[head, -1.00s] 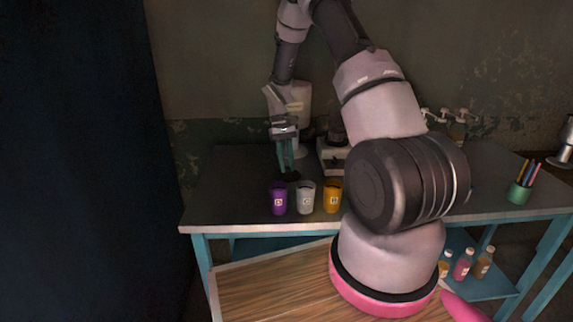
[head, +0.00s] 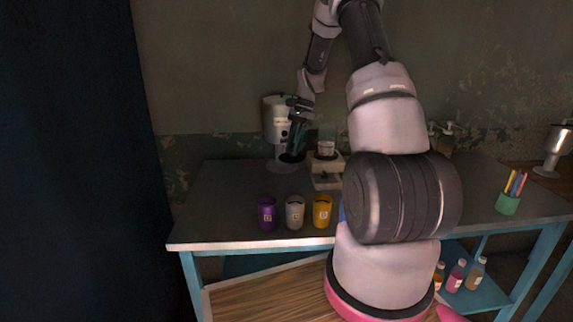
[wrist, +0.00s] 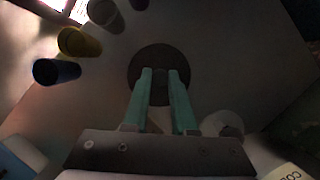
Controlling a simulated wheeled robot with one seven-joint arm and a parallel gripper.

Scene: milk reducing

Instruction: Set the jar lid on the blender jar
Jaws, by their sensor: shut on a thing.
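My gripper (head: 296,150) is shut on the jar lid, a dark round disc (wrist: 149,60) at the fingertips in the wrist view. In the head view the lid (head: 291,158) is a small black shape under the fingers, held in front of the white coffee machine. A pale appliance with a cup-like top (head: 326,149), which looks like the blender jar on its base (head: 326,177), stands right of my gripper. The lid is apart from it, to its left. I cannot make out the jar's rim.
Purple (head: 267,214), white (head: 295,212) and yellow (head: 322,211) cups line the table's front; a blue one is mostly hidden by my arm. The coffee machine (head: 277,118) stands behind my gripper. A green pencil cup (head: 508,204) is at right. The table's left part is clear.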

